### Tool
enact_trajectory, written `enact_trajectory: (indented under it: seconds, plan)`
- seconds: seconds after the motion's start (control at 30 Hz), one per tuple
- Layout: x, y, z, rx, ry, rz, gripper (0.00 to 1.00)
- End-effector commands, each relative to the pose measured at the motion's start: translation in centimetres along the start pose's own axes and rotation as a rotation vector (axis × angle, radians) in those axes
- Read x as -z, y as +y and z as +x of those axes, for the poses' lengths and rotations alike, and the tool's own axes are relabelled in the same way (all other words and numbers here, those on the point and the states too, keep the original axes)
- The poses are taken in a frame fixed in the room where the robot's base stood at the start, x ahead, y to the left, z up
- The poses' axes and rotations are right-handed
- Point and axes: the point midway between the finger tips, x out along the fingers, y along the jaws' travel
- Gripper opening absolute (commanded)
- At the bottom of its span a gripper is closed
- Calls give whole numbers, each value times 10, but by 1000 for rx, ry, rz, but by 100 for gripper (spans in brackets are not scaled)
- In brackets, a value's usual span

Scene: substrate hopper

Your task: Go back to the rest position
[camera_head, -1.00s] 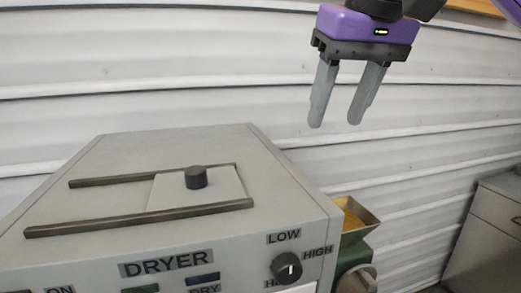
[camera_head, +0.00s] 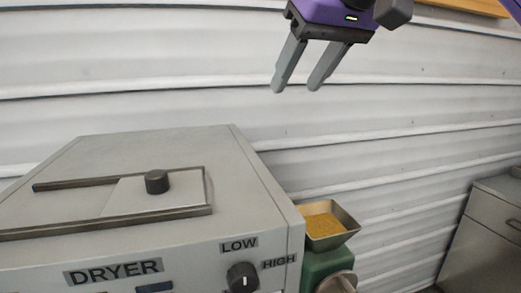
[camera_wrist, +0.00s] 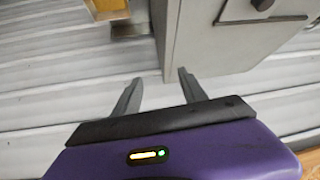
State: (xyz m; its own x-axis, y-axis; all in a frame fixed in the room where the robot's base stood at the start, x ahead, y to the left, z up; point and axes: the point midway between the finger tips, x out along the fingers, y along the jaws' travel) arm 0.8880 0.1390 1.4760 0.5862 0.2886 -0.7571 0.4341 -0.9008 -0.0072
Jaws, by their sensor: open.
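My gripper (camera_head: 295,88) is purple with two grey fingers. It is open and empty, high in front of the white slatted wall, above and to the right of the dryer. In the wrist view my gripper (camera_wrist: 157,75) also shows its two fingers spread apart with nothing between them.
A green machine (camera_head: 318,265) with a metal hopper (camera_head: 340,238) holding yellow-orange granules stands right of the dryer. The dryer front has a dial (camera_head: 242,277). A grey cabinet (camera_head: 485,235) stands at the far right. The air around my gripper is clear.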

Motion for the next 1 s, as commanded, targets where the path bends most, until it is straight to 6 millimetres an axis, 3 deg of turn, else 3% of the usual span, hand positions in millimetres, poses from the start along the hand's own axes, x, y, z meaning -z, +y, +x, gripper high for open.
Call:
enact_trajectory:
  seconds: [0.3, 0.57, 0.77, 1.0]
  plan:
    - [46, -20, 14, 145, 328, -77, 50]
    - [65, -26, 29, 286, 649, -67, 50]
    - [58, -15, 38, 345, 892, -4, 50]
    - [23, 13, 52, 330, 1126, 109, 50]
